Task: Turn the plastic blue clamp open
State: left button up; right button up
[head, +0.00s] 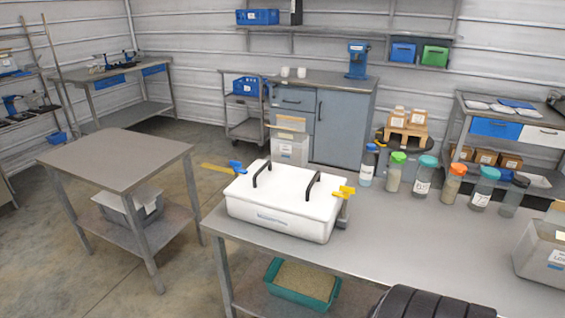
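The blue clamp (237,167) sits at the back left corner of a white lidded box (284,203). A yellow clamp (346,190) sits at the box's right end, on a grey upright part. Two black handles (262,173) stand on the white lid, which lies flat on the box. Neither of my grippers is in view.
The box stands at the left end of a grey table (400,235). Several jars with coloured lids (425,174) line the table's back edge. A grey labelled bin (543,255) stands at the right. A black ribbed shape (432,303) covers the bottom edge. The table's middle is clear.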

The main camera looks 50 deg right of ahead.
aim_at(235, 164)
jog(key=z, duration=1.4)
jog(key=i+j+z, duration=0.2)
jog(key=i+j, duration=0.05)
jog(key=j, duration=0.05)
